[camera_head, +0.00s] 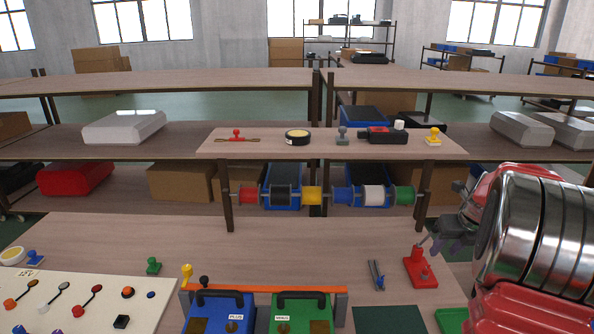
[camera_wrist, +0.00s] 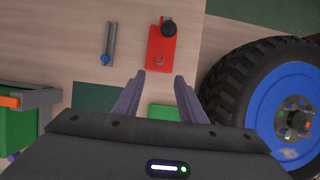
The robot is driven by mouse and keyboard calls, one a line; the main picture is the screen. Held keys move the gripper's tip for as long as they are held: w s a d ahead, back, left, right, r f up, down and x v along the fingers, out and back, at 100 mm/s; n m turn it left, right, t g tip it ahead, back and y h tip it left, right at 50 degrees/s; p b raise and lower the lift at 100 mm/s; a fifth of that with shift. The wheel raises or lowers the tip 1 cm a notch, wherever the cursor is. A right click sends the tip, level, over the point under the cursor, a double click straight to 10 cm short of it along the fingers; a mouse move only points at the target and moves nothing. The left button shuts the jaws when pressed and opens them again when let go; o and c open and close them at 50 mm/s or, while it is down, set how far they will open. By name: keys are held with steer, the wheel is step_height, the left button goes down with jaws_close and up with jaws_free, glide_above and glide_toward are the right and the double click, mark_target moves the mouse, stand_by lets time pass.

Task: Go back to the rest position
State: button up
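My gripper (camera_wrist: 160,82) is open in the wrist view, with nothing between its two purple-grey fingers. In the head view my gripper (camera_head: 446,238) shows at the right, partly hidden by my red and chrome arm. It is close to a red block with a lever (camera_head: 420,270) on the table. In the wrist view the red block (camera_wrist: 160,48) lies beyond the fingertips, apart from them as far as I can tell.
A grey tool with a blue end (camera_head: 376,276) lies left of the red block. Blue (camera_head: 218,314) and green (camera_head: 302,316) boxes stand at the front. A black-tyred wheel (camera_wrist: 262,95) is at the right of the wrist view. A raised shelf (camera_head: 270,148) crosses behind.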

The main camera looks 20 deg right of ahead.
steer(key=s+a+f+n+g, duration=0.1)
steer(key=s+a+f+n, duration=0.25)
steer(key=n, duration=0.75)
steer(key=s+a+r+n, duration=0.4)
steer(key=a+n, duration=0.5)
steer(key=a, duration=0.4)
steer(key=s+a+r+n+t+y, duration=0.1)
steer(key=s+a+r+n, duration=0.3)
steer(key=a+n, duration=0.6)
steer(key=s+a+r+n+t, duration=0.1)
steer(key=s+a+r+n, duration=0.2)
steer(key=a, duration=1.4)
steer(key=s+n, duration=0.3)
steer(key=n, duration=0.3)
steer(key=shift+s+a+r+n, duration=0.3)
steer(key=shift+a+r, duration=0.05)
steer(key=shift+r, duration=0.05)
steer(key=shift+d, duration=0.1)
